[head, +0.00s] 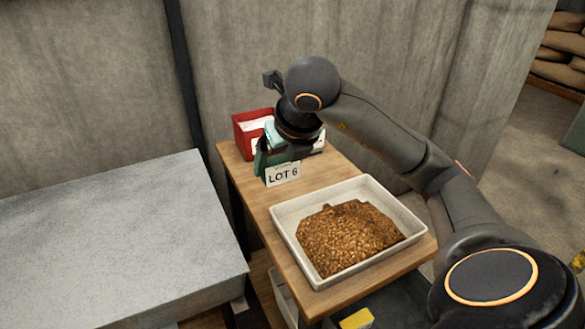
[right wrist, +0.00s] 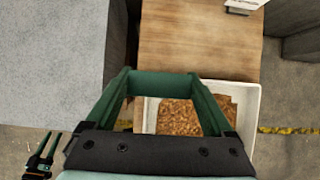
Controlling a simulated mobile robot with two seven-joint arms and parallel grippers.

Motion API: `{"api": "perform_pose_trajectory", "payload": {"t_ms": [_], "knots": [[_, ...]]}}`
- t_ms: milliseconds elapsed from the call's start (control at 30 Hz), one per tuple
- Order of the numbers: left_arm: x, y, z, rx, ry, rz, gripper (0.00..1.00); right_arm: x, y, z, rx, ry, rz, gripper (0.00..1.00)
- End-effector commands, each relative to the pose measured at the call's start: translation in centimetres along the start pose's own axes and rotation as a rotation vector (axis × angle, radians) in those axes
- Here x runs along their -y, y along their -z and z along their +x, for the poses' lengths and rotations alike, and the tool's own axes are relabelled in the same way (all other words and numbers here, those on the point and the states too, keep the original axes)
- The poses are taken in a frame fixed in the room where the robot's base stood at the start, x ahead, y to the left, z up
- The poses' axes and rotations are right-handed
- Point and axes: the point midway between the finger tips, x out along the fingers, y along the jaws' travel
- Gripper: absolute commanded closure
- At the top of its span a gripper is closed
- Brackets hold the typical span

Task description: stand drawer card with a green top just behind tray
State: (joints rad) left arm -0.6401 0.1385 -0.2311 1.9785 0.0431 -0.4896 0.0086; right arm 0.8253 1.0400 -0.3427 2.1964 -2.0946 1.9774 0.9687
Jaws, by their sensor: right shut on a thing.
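A white card (head: 283,174) reading "LOT 6" stands close to upright at the back part of the wooden table, behind the tray. My right gripper (head: 278,157) reaches down over it from above and is shut on it; the gripper hides the card's top. The white tray (head: 408,213) of brown grain sits on the table's front part, with bare wood between it and the card. It also shows in the right wrist view (right wrist: 254,104), past the green fingers. I cannot tell whether the card's foot touches the table. What looks like my left gripper (right wrist: 42,155) shows small at lower left there.
A red box (head: 243,135) with white contents stands at the table's back left, close beside my right gripper. A grey slab (head: 110,240) lies left of the table. A concrete wall (head: 100,80) rises behind. Bare wood (head: 262,207) shows left of the tray.

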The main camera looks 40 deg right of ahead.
Motion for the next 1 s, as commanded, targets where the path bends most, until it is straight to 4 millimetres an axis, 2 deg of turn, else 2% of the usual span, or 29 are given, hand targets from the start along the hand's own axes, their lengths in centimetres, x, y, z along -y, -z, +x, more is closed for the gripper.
{"api": "perform_pose_trajectory", "payload": {"t_ms": [100, 300, 400, 500, 833, 1000], "knots": [[-0.2, -0.7, 0.1, 0.015, -0.006, -0.002, 0.5, 1.5, -1.4, 2.6, -0.006, 0.004, 0.006, 0.7], [-0.5, -0.6, 0.0, 0.015, -0.011, -0.001, 0.5, 3.8, -4.1, 6.6, -0.005, 0.003, 0.004, 0.7], [-0.5, -0.6, 0.2, 0.012, -0.012, -0.001, 0.5, 4.5, -4.1, 9.2, -0.006, 0.002, 0.0, 0.7], [-0.6, -0.5, 0.3, 0.01, -0.013, 0.0, 0.5, 5.0, -4.4, 10.9, -0.003, 0.001, -0.001, 0.7], [-0.6, -0.2, 0.4, 0.002, -0.014, 0.001, 0.5, 5.8, -4.7, 13.5, -0.002, 0.0, 0.0, 0.7], [-0.6, -0.1, 0.4, 0.001, -0.014, 0.002, 0.5, 5.8, -3.4, 15.8, -0.003, -0.001, -0.003, 0.7]]}}
